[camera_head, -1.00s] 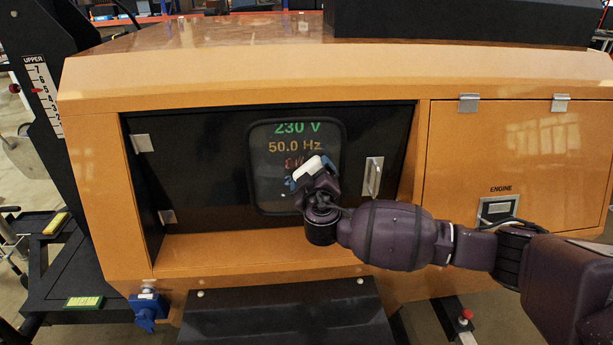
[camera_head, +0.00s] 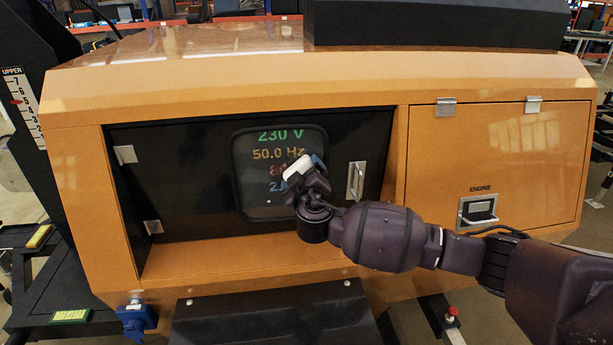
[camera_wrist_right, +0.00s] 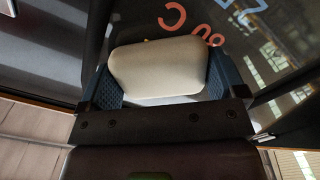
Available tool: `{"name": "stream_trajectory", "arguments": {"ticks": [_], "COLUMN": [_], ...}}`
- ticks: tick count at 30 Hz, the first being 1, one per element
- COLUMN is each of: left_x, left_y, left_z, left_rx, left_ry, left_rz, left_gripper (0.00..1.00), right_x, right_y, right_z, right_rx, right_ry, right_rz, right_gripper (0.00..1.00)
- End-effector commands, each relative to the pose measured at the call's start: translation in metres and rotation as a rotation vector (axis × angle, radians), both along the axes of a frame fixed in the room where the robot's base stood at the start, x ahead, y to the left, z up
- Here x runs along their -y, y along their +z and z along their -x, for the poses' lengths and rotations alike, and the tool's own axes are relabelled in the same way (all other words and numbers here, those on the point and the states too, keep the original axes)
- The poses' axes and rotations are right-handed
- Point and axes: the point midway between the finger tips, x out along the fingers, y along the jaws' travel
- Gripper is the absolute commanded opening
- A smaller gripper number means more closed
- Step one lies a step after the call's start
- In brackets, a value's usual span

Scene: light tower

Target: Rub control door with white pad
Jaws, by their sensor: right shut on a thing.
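The control door (camera_head: 190,158) is a dark panel recessed in the orange housing, with a window (camera_head: 262,205) showing coloured readouts and a metal handle (camera_head: 356,180) on its right. My right gripper (camera_head: 303,172) is in front of the window and is shut on the white pad (camera_head: 297,168). In the right wrist view the pad (camera_wrist_right: 160,68) sits between the two blue-grey fingers, with the readouts close behind it. I cannot tell whether the pad touches the window. The gripper hides part of the lower readouts. My left gripper is not in view.
The orange engine door (camera_head: 500,150) with its latch (camera_head: 478,208) is to the right. A dark ledge (camera_head: 275,315) juts out below the control door. A blue socket (camera_head: 137,318) is at lower left, and a black post with a scale (camera_head: 22,100) stands at far left.

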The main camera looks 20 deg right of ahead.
Motion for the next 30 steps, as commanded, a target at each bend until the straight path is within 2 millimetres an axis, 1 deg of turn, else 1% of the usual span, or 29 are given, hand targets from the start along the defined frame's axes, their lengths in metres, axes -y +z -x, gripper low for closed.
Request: {"name": "stream_trajectory", "arguments": {"ticks": [9, 19, 30], "left_x": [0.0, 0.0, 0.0], "left_y": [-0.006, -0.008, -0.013], "left_z": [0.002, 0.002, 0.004], "left_rx": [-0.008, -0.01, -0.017], "left_ry": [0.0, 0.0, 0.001], "left_rz": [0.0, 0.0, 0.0], "left_gripper": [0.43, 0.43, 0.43], "right_x": [-0.022, -0.032, -0.058], "right_y": [-0.001, 0.001, 0.0], "right_z": [-0.008, -0.012, -0.018], "right_rx": [0.001, 0.002, 0.002], "right_ry": [0.0, 0.0, 0.0], "right_rz": [-0.002, -0.001, -0.001], "right_gripper": [0.71, 0.71, 0.71]}}
